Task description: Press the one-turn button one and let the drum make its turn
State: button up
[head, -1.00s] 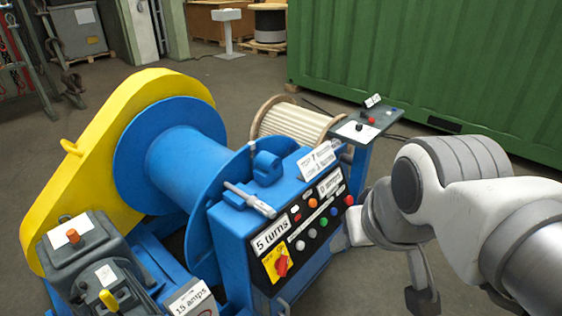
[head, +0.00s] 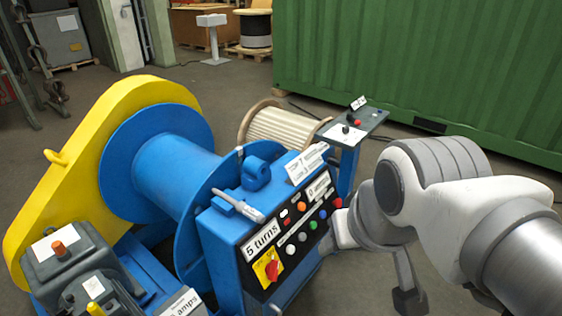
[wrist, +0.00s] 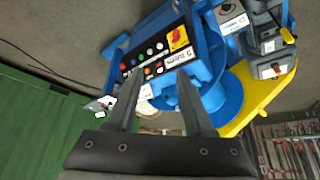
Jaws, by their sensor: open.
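The blue control box carries a black button panel (head: 290,238) with several coloured buttons and a red rotary switch (head: 272,270) on a yellow plate. A label on it reads "5 turns" (head: 262,241); smaller labels are not readable, so I cannot tell which button is the one-turn button. The blue drum (head: 172,170) stands behind the box, and its barrel looks bare. In the wrist view my gripper (wrist: 152,78) is open and empty, its fingers pointing towards the panel (wrist: 157,55), apparently short of it. In the head view my arm hides most of the gripper.
A yellow guard (head: 60,180) covers the drum's far side. A grey motor unit (head: 70,270) sits at lower left. A small stand (head: 355,128) with a few controls and a wooden reel (head: 275,128) stand behind the box. A green container (head: 420,65) fills the back right.

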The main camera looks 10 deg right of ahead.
grip_shut()
dwell(1.7)
